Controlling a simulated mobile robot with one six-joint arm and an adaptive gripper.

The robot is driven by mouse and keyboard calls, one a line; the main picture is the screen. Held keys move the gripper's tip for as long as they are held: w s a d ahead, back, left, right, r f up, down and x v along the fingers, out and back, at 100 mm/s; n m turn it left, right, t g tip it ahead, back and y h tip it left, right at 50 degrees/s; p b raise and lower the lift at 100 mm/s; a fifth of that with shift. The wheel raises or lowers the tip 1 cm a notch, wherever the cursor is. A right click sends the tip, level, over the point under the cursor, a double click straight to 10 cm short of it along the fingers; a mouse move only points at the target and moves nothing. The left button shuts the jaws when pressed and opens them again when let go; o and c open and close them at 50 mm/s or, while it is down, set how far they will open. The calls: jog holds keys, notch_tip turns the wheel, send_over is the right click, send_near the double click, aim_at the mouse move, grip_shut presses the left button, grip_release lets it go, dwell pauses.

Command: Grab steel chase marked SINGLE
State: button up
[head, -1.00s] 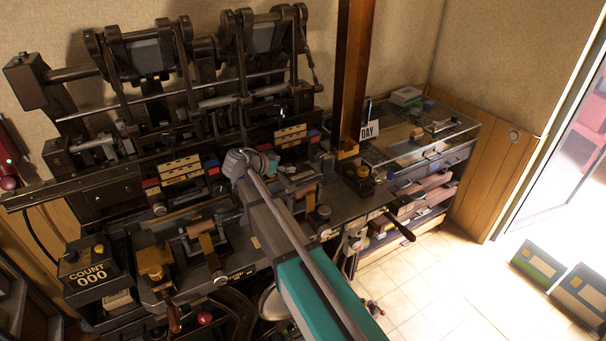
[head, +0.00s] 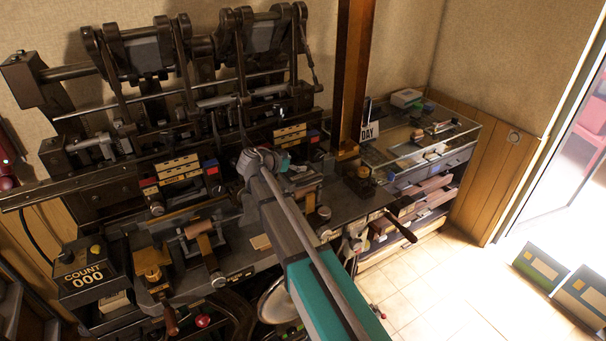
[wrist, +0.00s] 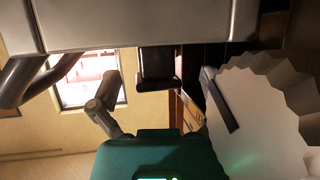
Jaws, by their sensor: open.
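No marking SINGLE is legible in either view, so I cannot tell which part is the steel chase. My gripper (wrist: 162,100) is open in the wrist view, its two dark fingers spread apart, with nothing seen held between them. In the head view the arm reaches over the press bed, and its wrist hides most of the gripper and part of the bed behind it. Only a teal bit of the gripper shows there.
The dark press (head: 150,100) with levers and rollers fills the back left. A counter box marked COUNT 000 (head: 84,272) stands front left. A brown post (head: 352,70) rises right of the arm. A glass-topped cabinet (head: 440,150) stands beyond it.

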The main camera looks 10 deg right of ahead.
dwell(0.3)
grip_shut()
dwell(0.4)
